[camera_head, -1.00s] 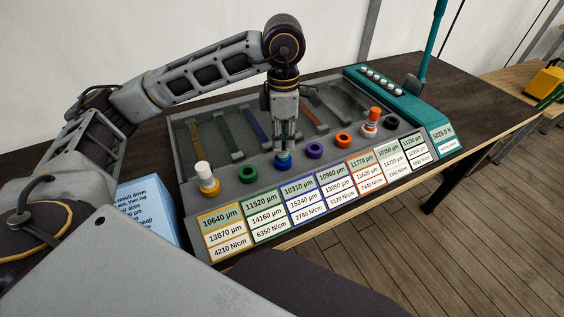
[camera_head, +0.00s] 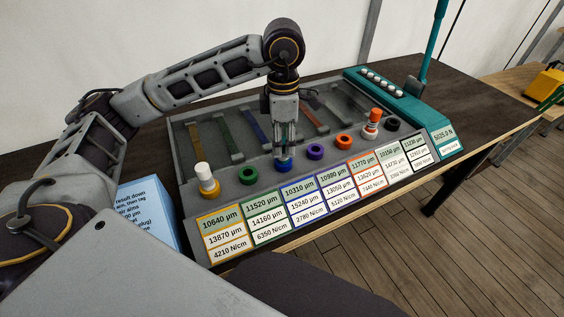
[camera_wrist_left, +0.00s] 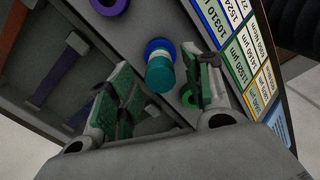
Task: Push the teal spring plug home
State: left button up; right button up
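The teal spring plug (camera_wrist_left: 160,76) stands in the blue ring socket (camera_wrist_left: 160,46) of the grey console, its teal body showing above the ring in the left wrist view. In the head view the blue socket (camera_head: 284,168) lies right under my left gripper (camera_head: 285,153), which points down and hides most of the plug. In the left wrist view the fingers stand apart on either side of the plug, with gaps visible; whether the tips touch anything is unclear. My right gripper is not in view.
Neighbouring sockets are green (camera_head: 248,175) and purple (camera_head: 315,151). A white-topped plug (camera_head: 204,175) stands in the yellow socket and an orange-and-white plug (camera_head: 372,120) stands farther right. Label cards line the front edge. A teal lever unit (camera_head: 405,95) stands at the right.

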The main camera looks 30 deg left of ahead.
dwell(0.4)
pick_arm(q)
jog(key=shift+a+r, duration=0.1)
jog(key=shift+r, duration=3.8)
jog(key=shift+f, duration=0.1)
jog(key=shift+f, duration=2.85)
jog(key=shift+d, duration=0.2)
